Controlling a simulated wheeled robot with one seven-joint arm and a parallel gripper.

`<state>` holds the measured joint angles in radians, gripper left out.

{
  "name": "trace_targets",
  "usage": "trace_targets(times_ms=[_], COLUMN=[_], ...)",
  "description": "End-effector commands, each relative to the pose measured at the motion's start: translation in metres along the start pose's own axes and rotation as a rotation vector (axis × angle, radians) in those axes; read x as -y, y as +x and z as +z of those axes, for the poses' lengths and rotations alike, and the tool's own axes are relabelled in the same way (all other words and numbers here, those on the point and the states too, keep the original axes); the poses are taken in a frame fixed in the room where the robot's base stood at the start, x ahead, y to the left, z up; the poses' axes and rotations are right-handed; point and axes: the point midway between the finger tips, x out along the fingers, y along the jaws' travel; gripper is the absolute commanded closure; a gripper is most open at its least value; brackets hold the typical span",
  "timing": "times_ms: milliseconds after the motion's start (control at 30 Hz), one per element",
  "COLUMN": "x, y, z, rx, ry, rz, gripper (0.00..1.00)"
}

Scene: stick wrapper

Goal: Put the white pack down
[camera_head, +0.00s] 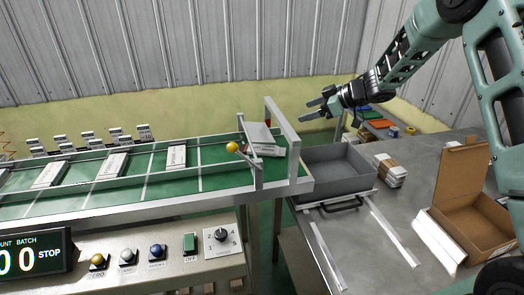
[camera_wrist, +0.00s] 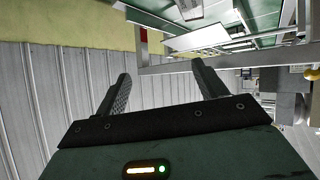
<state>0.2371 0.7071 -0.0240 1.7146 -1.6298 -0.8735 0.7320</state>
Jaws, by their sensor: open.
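My gripper (camera_head: 312,109) is open, with nothing between its fingers. It is raised in the air above and behind the grey tray, to the right of the conveyor's end. A white pack with a brown band (camera_head: 390,170) sits on the grey table, just right of the grey tray (camera_head: 340,170), apart from my gripper. Several flat white packs, such as one white pack (camera_head: 177,156), lie on the green conveyor. A few white packs (camera_head: 262,138) are piled at its end.
The green conveyor (camera_head: 215,178) with metal rails and an end frame (camera_head: 283,125) fills the left. An open brown carton (camera_head: 468,205) stands at the table's right. Coloured items (camera_head: 380,123) lie at the back. Bare grey table (camera_head: 400,215) shows between tray and carton.

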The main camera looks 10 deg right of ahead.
Motion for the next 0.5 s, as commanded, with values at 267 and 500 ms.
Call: trace_targets(times_ms=[267, 500], x=[0.017, 0.029], y=[0.004, 0.034], z=[0.039, 0.041], rx=[0.023, 0.026], ry=[-0.033, -0.032], rz=[-0.271, -0.293], gripper=[0.29, 0.29])
